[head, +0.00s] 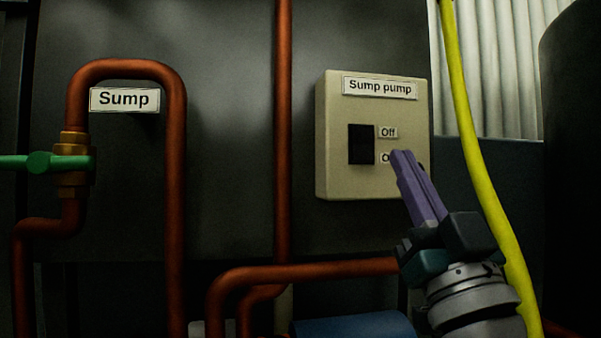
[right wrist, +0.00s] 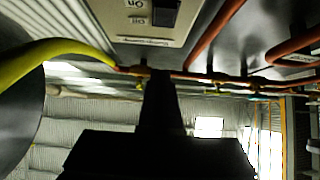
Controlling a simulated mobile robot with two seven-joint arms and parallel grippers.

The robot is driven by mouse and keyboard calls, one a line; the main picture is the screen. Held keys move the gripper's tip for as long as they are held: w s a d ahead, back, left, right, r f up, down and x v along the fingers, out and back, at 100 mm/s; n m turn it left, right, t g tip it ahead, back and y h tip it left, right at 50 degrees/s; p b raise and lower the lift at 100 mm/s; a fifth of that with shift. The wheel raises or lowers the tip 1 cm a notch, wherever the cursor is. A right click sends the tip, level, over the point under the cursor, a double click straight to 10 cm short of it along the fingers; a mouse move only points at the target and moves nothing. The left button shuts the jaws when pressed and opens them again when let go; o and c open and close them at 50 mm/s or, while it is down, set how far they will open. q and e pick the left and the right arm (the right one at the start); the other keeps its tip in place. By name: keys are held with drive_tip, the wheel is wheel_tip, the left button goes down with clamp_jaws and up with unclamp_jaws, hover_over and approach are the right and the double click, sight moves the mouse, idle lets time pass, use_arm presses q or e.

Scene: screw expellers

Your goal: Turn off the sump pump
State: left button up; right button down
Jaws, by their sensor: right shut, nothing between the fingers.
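The sump pump switch box (head: 347,180) is a beige box with a "Sump pump" label (head: 380,87) on the dark wall. Its black rocker switch (head: 361,144) has an "Off" label above and a second label below, partly hidden by my right gripper. My right gripper (head: 400,155) has purple fingers, shut and empty, tips just right of the switch's lower part. I cannot tell whether they touch the box. The right wrist view shows the box (right wrist: 185,28) and switch (right wrist: 165,12) upside down beyond the dark fingers (right wrist: 160,75). I cannot tell the switch's position. My left gripper is out of view.
A yellow hose (head: 476,150) hangs right of the box, close to my right arm. Copper pipes (head: 283,120) run left of and below it. A "Sump" label (head: 125,99) and a green valve handle (head: 40,162) are at the left.

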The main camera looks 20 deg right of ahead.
drive_tip(key=v, duration=0.3)
drive_tip(key=shift+s+a+r, duration=0.1)
drive_tip(key=shift+s+r, duration=0.1)
